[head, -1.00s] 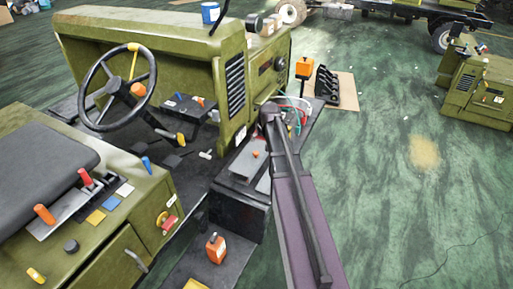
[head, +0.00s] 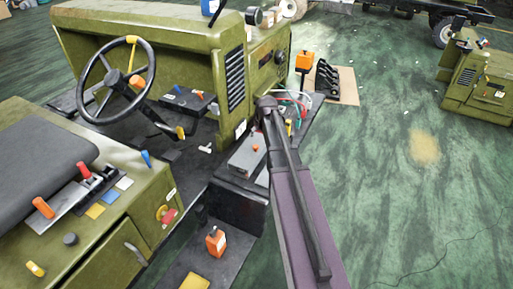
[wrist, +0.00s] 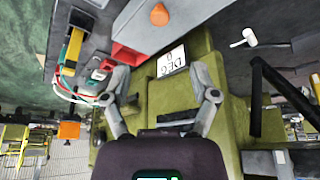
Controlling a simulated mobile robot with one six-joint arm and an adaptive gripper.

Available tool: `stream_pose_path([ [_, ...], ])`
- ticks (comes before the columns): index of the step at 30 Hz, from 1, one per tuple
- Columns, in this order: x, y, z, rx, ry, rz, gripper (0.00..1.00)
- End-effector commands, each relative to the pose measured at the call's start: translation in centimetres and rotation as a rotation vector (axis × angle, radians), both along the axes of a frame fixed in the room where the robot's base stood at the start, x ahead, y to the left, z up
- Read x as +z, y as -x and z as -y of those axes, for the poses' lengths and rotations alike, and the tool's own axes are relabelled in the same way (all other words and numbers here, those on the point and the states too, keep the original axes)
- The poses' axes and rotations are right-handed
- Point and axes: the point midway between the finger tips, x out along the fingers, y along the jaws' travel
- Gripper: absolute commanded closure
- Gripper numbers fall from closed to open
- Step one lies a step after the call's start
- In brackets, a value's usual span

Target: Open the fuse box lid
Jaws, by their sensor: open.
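A grey box with a small orange knob (head: 247,153), which looks like the fuse box, sits on the dark chassis deck left of my arm. Its lid looks closed in the head view. In the wrist view a grey box with a red side (wrist: 130,30) and an orange knob (wrist: 159,14) shows at the top, beyond my fingertips. My gripper (wrist: 161,85) is open, with nothing between its fingers. A white lettered label (wrist: 172,61) on the green body shows beyond the gap. In the head view my arm hides the gripper.
Red, white and green cables (head: 296,104) run close to my arm's end. A steering wheel (head: 116,77) and a green dashboard stand at left. An orange-topped post (head: 305,61) and a black rack (head: 327,80) stand behind.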

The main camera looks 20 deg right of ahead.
Motion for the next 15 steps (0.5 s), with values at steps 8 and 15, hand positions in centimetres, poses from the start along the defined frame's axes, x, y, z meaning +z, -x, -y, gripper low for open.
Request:
stream_pose_path([
  [8,-2.6,-1.0,0.1,0.0,0.0,0.0,0.23],
  [15,-4.4,-1.7,0.1,0.0,0.0,0.0,0.23],
])
